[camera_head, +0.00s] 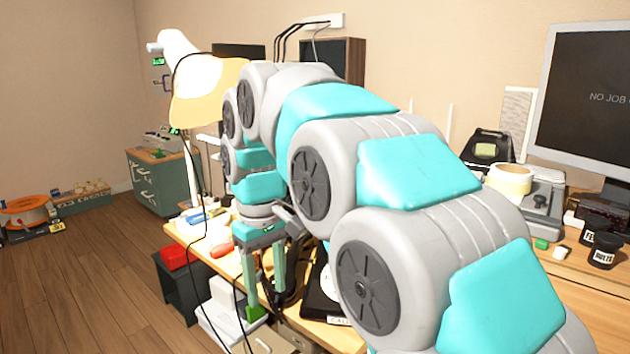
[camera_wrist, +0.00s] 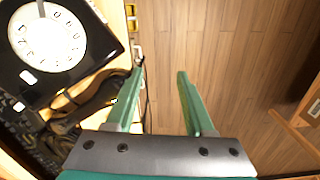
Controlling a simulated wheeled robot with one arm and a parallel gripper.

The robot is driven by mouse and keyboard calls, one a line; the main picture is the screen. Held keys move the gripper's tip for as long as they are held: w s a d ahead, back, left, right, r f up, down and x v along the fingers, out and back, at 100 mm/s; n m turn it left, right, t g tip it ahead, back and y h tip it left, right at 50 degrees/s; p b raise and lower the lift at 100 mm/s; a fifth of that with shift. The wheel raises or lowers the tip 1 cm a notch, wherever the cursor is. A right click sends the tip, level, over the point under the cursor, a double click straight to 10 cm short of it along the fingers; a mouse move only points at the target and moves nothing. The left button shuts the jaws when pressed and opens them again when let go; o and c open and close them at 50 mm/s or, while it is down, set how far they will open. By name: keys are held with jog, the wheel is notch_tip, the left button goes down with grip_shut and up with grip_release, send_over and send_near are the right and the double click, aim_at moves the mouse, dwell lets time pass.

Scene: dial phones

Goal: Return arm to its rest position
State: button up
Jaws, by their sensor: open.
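My gripper (camera_head: 264,312) is at the front edge of the wooden desk (camera_head: 335,337), pointing down, with its two green fingers apart. In the wrist view my gripper (camera_wrist: 158,74) is open with nothing between the fingers, and bare floor shows beyond them. My arm arches across the middle of the head view and hides much of the desk. A black dial phone (camera_wrist: 62,45) with a white dial lies left of the fingers in the wrist view, apart from them. In the head view the phone (camera_head: 318,300) is partly hidden behind my arm.
A yellow lamp (camera_head: 205,90) rises over the desk. A monitor (camera_head: 583,95), a tape roll (camera_head: 510,179) and black cups (camera_head: 604,250) stand on the right. A red box (camera_head: 174,257) and white box (camera_head: 222,312) sit by the desk's left front. Open floor (camera_head: 85,285) lies left.

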jog(key=s+d+f+m+g, duration=0.1)
jog(key=s+d+f+m, duration=0.1)
jog(key=s+d+f, duration=0.35)
jog(key=s+d+f+m, duration=0.25)
jog(key=s+d, duration=0.35)
jog(key=d, duration=0.5)
jog(key=s+d+f+m, duration=0.2)
jog(key=s+d+f, duration=0.1)
jog(key=s, duration=0.4)
jog(key=s+d+f+m, duration=0.2)
jog(key=s+d+f, duration=0.1)
jog(key=s+f, duration=0.2)
jog(key=shift+s+d+f+g, duration=0.15)
jog(key=shift+s+d+g, duration=0.15)
jog(key=shift+s, duration=0.85)
